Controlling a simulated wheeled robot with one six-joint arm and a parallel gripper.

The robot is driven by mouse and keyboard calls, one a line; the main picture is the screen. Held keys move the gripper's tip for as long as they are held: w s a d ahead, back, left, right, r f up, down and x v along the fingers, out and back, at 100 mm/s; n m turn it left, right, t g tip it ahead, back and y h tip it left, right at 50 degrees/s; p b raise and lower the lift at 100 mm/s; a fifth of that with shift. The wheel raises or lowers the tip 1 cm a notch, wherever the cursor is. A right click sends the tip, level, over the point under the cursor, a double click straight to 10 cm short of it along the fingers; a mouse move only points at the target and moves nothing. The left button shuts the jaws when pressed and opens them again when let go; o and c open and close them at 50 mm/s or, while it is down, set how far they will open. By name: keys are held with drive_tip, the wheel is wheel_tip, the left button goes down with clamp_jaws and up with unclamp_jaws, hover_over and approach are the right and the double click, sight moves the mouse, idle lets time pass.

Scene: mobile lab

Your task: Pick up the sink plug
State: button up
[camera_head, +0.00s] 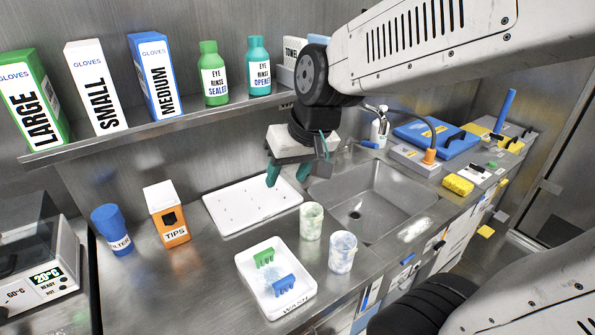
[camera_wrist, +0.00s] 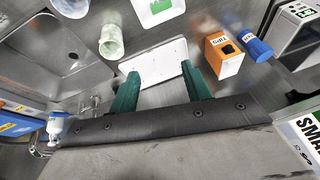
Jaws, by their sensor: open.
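I cannot make out a sink plug for certain in either view. The steel sink (camera_head: 390,205) is right of centre, with a small dark spot, apparently the drain (camera_head: 355,215), in its floor. My gripper (camera_head: 288,173) is open and empty, its teal fingers pointing down above the right end of a white board (camera_head: 225,215), left of the sink. In the wrist view the open fingers (camera_wrist: 160,72) frame the white board (camera_wrist: 160,62), and part of the sink (camera_wrist: 45,50) shows at the left. My arm hides some of the counter behind the sink.
Two cups (camera_head: 311,222) (camera_head: 342,252) stand before the sink. A white wash tray (camera_head: 248,290) holds green and blue racks. An orange tips box (camera_head: 168,225) and blue filter bottle (camera_head: 112,232) stand left. A shelf (camera_head: 150,135) with glove boxes and bottles runs above. A yellow sponge (camera_head: 457,185) lies right.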

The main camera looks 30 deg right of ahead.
drive_tip(key=w+d+f+m+t+h, duration=0.15)
drive_tip(key=w+f, duration=0.25)
drive_tip(key=w, duration=0.5)
drive_tip(key=w+d+f+m+t, duration=0.2)
drive_tip(key=w+f+t, duration=0.1)
drive_tip(key=w, duration=0.7)
drive_tip(key=w+d+f+m+h, duration=0.1)
drive_tip(key=w+d+f+h, duration=0.1)
drive_tip(key=d+f, duration=0.2)
drive_tip(key=w+d+f+m+h, duration=0.1)
drive_tip(key=w+d+f+h, duration=0.1)
drive_tip(key=d+f, duration=0.3)
drive_tip(key=w+d+f+m+h, duration=0.2)
drive_tip(key=d+f+h, duration=0.2)
drive_tip(key=d, duration=0.1)
drive_tip(key=shift+w+f, duration=0.15)
drive_tip(key=shift+w, duration=0.1)
drive_tip(key=x, duration=0.8)
drive_tip(key=shift+s+d+r, duration=0.1)
drive_tip(key=shift+d+r, duration=0.25)
drive_tip(key=shift+c, duration=0.2)
clamp_jaws()
